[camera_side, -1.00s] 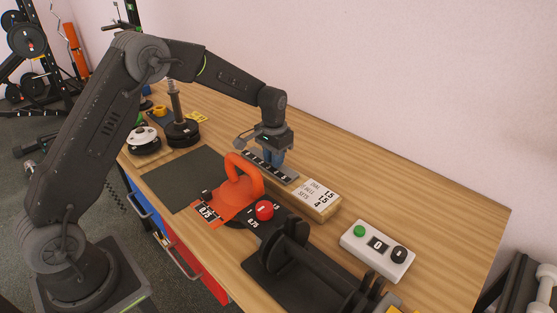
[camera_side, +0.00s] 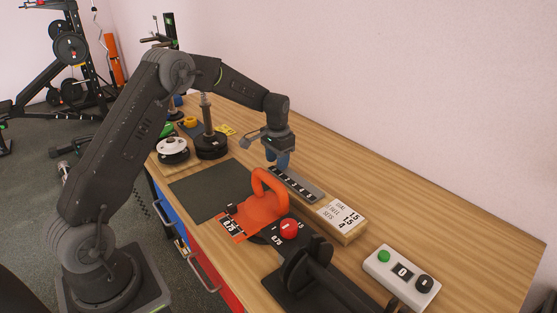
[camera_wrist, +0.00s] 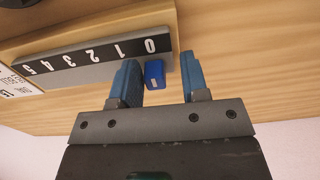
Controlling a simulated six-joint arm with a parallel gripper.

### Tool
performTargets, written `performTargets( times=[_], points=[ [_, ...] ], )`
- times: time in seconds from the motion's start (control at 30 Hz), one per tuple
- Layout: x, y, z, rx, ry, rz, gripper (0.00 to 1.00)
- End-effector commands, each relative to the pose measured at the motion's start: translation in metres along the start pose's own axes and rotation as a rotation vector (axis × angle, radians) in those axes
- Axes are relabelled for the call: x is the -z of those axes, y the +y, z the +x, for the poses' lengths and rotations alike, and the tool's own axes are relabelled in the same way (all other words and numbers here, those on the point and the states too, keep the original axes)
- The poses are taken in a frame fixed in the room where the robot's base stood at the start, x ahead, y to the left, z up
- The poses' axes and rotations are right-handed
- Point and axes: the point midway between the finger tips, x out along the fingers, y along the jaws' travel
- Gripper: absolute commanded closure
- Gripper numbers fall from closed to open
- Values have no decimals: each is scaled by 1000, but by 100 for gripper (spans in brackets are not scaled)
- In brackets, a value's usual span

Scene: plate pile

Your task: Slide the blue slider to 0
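The slider rail (camera_wrist: 90,58) is a grey bar with a black strip numbered 0 to 5 in the wrist view; it also shows in the side view (camera_side: 311,191). The blue slider (camera_wrist: 154,74) is a small block at the 0 end, beside the 0 mark. My gripper (camera_wrist: 158,62) is open, with one blue finger on each side of the slider. A gap shows on the right of the slider; the left finger is very close, and I cannot tell whether it touches. In the side view my gripper (camera_side: 278,160) is at the rail's far left end, hiding the slider.
A sign block (camera_side: 342,216) stands by the rail's other end. An orange handled weight (camera_side: 262,206) and a red knob (camera_side: 288,229) are in front. A control box (camera_side: 402,277) lies at right. Weight plates (camera_side: 211,146) stand behind left. Bare wood lies behind the rail.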

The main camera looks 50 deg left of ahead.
Motion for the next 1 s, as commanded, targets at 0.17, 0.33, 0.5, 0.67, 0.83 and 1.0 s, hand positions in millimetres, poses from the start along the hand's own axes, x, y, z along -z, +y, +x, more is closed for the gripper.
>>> performTargets(
  times=[0.17, 0.33, 0.5, 0.67, 0.83, 1.0],
  points=[
    [0, 1, 0, -2, -1, 1, 53],
    [0, 2, -3, -2, 0, 1, 53],
    [1, 2, -24, -1, 3, 1, 53],
    [1, 2, -59, 0, 4, 1, 53],
    [1, 1, -96, -1, 3, 1, 53],
    [1, 1, -123, -1, 2, 1, 53]
  ],
)
